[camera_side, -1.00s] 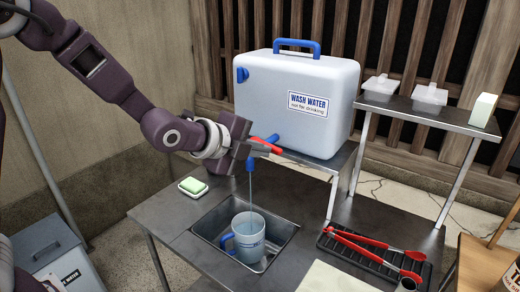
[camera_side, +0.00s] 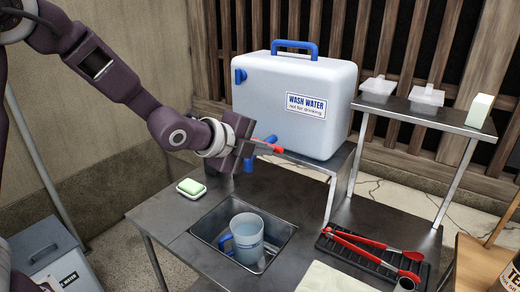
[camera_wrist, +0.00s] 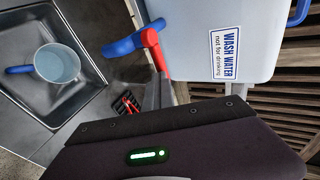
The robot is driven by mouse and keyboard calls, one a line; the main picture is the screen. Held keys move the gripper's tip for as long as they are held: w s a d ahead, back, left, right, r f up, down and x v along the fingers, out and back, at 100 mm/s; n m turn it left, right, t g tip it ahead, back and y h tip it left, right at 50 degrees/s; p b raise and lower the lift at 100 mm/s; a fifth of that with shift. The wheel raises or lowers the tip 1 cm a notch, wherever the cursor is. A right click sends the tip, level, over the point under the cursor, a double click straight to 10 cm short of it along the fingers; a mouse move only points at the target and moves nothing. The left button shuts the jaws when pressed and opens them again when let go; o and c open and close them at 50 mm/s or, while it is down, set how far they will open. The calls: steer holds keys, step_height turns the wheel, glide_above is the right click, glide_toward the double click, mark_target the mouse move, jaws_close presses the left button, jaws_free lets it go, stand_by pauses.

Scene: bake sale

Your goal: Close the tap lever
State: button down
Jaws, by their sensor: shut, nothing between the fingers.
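The blue tap (camera_side: 248,166) is on the front of the white wash-water tank, above the sink. Its red lever (camera_side: 277,149) is partly hidden by my gripper in the side view. The wrist view shows the blue tap (camera_wrist: 122,46) and the red lever (camera_wrist: 153,48) lying across it. No water stream shows under the spout. A pale mug (camera_side: 247,243) with a blue handle stands in the sink below, also in the wrist view (camera_wrist: 63,62). My gripper (camera_side: 252,147) is shut and empty, right beside the lever; I cannot tell if they touch.
The tank (camera_side: 295,105) stands on a raised metal shelf. Red tongs (camera_side: 370,247) lie on a black rack at right. A side shelf (camera_side: 425,113) holds clear containers and a carton.

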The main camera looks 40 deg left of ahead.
steer(key=s+d+f+v, duration=0.1)
steer(key=d+f+v, duration=0.1)
steer(key=v, duration=1.1)
steer(key=s+a+n+g+y, duration=0.1)
steer(key=s+a+n+g, duration=0.2)
steer(key=s+n, duration=0.7)
steer(key=s+a+n+g, duration=0.3)
steer(key=s+a+n, duration=0.2)
steer(key=s+n, duration=0.4)
steer(key=s, duration=0.3)
steer(key=shift+s+f+n+y, duration=0.3)
steer(key=shift+s+n+y, duration=0.1)
